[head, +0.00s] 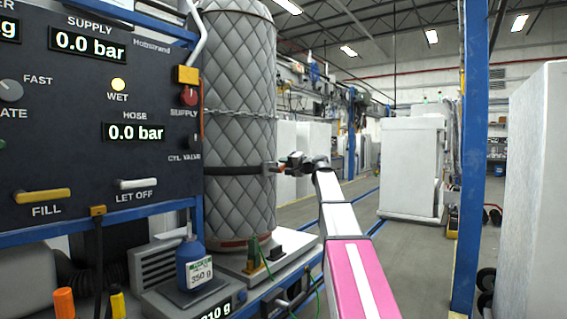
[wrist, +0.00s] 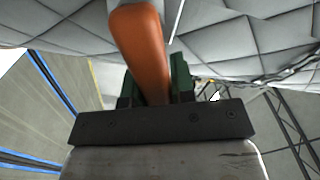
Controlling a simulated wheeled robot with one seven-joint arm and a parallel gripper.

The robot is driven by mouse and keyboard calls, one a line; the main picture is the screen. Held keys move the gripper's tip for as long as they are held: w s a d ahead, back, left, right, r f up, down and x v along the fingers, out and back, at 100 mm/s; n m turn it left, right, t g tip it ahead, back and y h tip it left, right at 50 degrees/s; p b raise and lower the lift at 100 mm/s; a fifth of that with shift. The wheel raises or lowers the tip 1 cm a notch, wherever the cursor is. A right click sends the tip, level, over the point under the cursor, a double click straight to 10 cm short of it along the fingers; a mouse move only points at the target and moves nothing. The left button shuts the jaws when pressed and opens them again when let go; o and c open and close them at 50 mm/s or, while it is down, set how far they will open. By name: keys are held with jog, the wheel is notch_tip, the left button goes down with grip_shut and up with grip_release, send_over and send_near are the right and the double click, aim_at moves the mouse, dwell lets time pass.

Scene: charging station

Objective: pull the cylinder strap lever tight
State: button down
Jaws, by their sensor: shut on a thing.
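The tall cylinder (head: 238,110) stands in a grey quilted jacket at the left of the head view. A dark strap (head: 232,170) runs around its middle, and a chain crosses it higher up. My gripper (head: 286,165) is at the right side of the cylinder, at strap height. In the wrist view the orange strap lever (wrist: 140,50) rises between the green fingers of my gripper (wrist: 157,88), which is shut on it. The grey quilted jacket fills the top of that view. In the head view the lever is small and mostly hidden by the gripper.
A dark control panel (head: 100,115) with gauges reading 0.0 bar fills the left. A blue bottle (head: 194,264) stands on a scale in front of the cylinder. A blue post (head: 472,150) and white cabinets (head: 412,165) stand at the right. Floor between them is open.

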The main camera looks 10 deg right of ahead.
jog(key=shift+w+d+f+m, duration=0.1)
jog(key=shift+f+m, duration=0.5)
jog(key=shift+m, duration=0.5)
jog(key=shift+d+f+m, duration=0.1)
jog(key=shift+f+m, duration=0.45)
jog(key=shift+m, duration=0.55)
jog(key=c, duration=1)
grip_release()
jog(key=shift+o, duration=0.2)
jog(key=v, duration=1)
jog(key=shift+s+d, duration=0.25)
jog(key=shift+s, duration=0.1)
